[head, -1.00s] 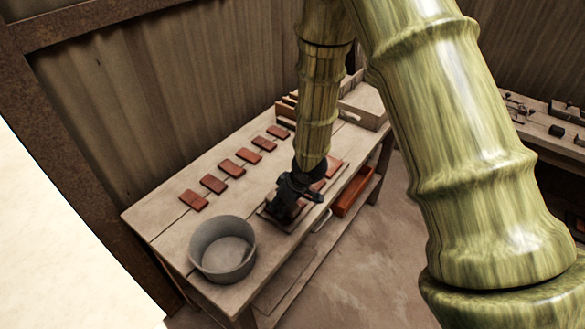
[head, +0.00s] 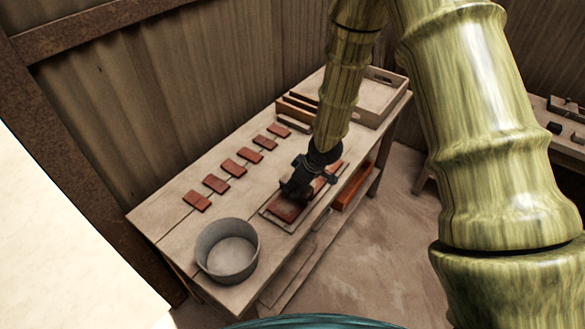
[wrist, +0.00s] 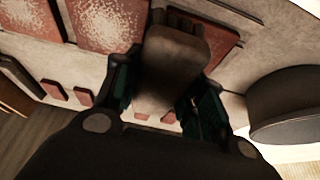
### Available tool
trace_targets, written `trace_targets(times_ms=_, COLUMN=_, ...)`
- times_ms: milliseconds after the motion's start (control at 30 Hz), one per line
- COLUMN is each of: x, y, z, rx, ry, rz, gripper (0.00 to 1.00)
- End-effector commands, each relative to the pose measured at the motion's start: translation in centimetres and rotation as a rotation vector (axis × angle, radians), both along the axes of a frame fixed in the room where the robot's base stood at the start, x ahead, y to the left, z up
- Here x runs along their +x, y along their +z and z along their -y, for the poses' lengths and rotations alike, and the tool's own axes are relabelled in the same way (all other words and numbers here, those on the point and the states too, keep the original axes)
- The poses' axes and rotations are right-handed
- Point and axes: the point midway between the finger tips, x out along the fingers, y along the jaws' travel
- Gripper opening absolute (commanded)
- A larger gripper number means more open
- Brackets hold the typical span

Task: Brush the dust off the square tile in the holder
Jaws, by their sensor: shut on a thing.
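My gripper (head: 298,190) is low over the holder (head: 267,213), a flat pale board near the table's front edge. In the wrist view my gripper (wrist: 165,95) is shut on a brown block-like brush (wrist: 178,48). A plain red tile (head: 284,212) shows at the holder's near end; in the wrist view a plain red tile (wrist: 212,42) lies partly behind the brush. Beside it is a red tile with pale speckled dust (wrist: 108,20), and another dusty tile (wrist: 22,20) lies farther left. Whether the brush touches a tile is hidden.
A grey round tub (head: 228,250) stands at the table's near left end. Several small red tiles (head: 234,168) lie in a row along the back. A wooden tray (head: 376,100) sits at the far end. An orange-red bin (head: 352,188) is below the front edge.

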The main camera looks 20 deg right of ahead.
Motion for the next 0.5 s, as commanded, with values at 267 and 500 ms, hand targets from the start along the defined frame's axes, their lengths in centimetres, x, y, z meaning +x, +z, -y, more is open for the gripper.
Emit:
trace_targets(times_ms=267, x=0.0, y=3.0, z=-0.1, rx=0.001, ry=0.000, rz=0.001, gripper=0.14)
trace_targets(times_ms=500, x=0.0, y=4.6, z=-0.1, rx=0.000, ry=0.000, rz=0.000, gripper=0.14)
